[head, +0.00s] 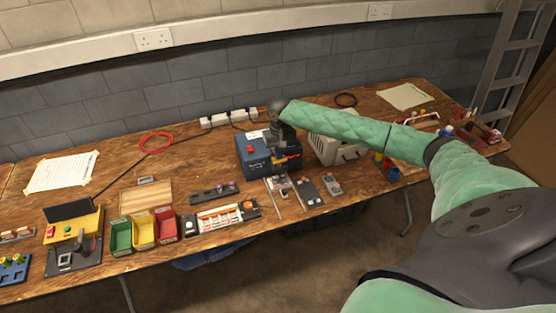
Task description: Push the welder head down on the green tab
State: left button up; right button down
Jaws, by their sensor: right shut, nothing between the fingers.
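The blue box-shaped machine (254,160) with a red knob on top stands at the middle of the bench; it looks like the welder. My right arm reaches in from the right, and its dark wrist is bent down over the right side of this machine. My right gripper (287,148) is shut and empty, low beside the machine near small red and yellow parts (290,159). The gripper and arm cover part of the machine, so I cannot make out the welder head or whether the gripper touches it. I cannot pick out the green tab. My left gripper is not in view.
Small trays (308,193) lie in front of the machine. An orange-and-white holder (220,217) and green, yellow and red bins (143,230) stand to the left. A pale ventilated case (336,150) stands close on the right. A power strip (229,118) lies behind.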

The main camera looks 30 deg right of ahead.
jog(key=shift+f, duration=0.35)
dwell(0.7)
